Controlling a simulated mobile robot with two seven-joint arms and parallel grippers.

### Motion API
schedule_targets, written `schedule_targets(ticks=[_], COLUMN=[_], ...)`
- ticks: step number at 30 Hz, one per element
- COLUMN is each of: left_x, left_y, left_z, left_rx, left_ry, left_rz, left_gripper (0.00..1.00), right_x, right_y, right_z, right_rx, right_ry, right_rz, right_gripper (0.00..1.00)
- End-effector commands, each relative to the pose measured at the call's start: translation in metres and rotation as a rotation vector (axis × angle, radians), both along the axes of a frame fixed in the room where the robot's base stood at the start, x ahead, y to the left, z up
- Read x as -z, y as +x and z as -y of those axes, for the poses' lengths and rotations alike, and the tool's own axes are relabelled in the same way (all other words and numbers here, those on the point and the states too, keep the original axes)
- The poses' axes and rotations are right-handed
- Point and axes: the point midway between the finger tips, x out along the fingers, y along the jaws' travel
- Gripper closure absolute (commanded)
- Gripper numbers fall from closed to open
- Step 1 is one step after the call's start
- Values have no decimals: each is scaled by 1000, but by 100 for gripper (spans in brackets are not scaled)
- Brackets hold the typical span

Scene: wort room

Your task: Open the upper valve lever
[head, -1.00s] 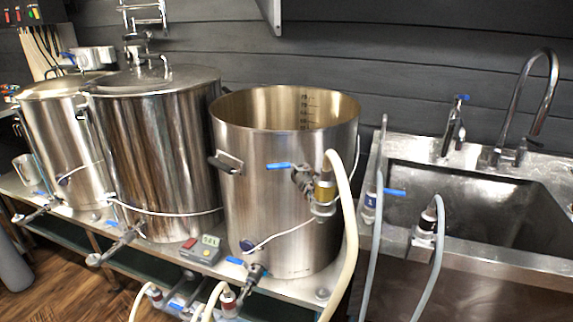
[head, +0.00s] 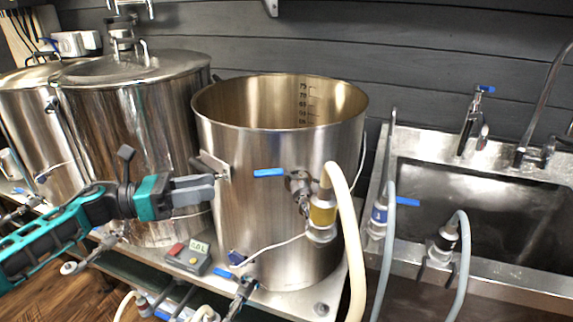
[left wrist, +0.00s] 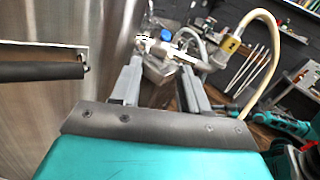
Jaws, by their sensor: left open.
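The upper valve lever (head: 270,172) is a short blue handle on the front of the open steel kettle (head: 262,215). It lies about level and points left from its metal valve body (head: 300,184). In the left wrist view the blue lever end (left wrist: 167,35) shows beyond the fingers. My left gripper (head: 213,188) is open and empty at the kettle's left side, left of the lever and apart from it. Its two grey fingers also show in the left wrist view (left wrist: 162,80). My right gripper is not in view.
A cream hose (head: 349,225) hangs from the valve's yellow-banded fitting (head: 322,215). The kettle's side handle (head: 210,166) is close to my left fingers. A lower blue lever (head: 226,272) and a small control box (head: 188,257) sit below. A steel sink (head: 500,262) stands right.

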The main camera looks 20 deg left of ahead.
Motion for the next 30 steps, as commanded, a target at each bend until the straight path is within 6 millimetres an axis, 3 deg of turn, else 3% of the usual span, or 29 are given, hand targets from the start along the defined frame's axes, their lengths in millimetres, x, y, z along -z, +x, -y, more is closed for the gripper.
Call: schedule_targets(ticks=[3,8,30], left_x=[-13,-17,-17], left_y=[-3,0,62], left_z=[-5,0,94], left_rx=[59,76,72], left_ry=[127,155,149], left_rz=[102,133,126], left_gripper=[55,55,55], right_x=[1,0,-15], right_y=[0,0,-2], right_z=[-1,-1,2], right_rx=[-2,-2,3], right_ry=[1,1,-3], right_rz=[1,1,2], right_gripper=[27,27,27])
